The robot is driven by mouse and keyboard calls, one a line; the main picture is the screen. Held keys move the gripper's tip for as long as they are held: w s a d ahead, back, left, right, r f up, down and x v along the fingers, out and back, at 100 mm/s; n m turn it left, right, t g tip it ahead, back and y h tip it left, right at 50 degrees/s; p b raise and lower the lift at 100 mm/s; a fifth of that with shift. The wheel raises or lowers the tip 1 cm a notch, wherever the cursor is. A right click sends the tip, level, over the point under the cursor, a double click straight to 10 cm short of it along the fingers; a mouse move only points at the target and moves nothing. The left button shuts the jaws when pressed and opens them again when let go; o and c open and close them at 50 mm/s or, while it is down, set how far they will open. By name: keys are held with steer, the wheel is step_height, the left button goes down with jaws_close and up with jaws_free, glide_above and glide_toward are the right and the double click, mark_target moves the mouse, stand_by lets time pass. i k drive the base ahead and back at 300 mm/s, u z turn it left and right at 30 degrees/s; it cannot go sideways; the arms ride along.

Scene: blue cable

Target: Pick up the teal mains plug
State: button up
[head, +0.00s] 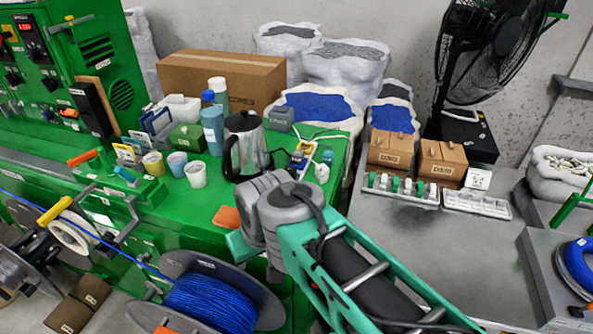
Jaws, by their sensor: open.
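A small teal item (327,157) that looks like the teal mains plug lies on the green bench top (215,235), near its right edge. It is too small for me to make out its pins. A white plug-like piece (322,173) sits just in front of it, and a pale cable runs close behind. My arm reaches in from the lower right, and its grey joint is in front of and left of the teal item.
A kettle (246,150), a blue bottle (212,130) and several cups stand left of the plug. A yellow and blue device (300,156) is close beside it. A grey table (410,245) at the right holds small cartons and a tray (400,197) of green and white pieces.

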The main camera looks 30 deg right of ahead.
mark_target(327, 157)
steer(key=u, duration=0.05)
steer(key=k, duration=0.5)
steer(key=z, duration=0.95)
steer(key=i, duration=0.6)
steer(key=u, duration=0.05)
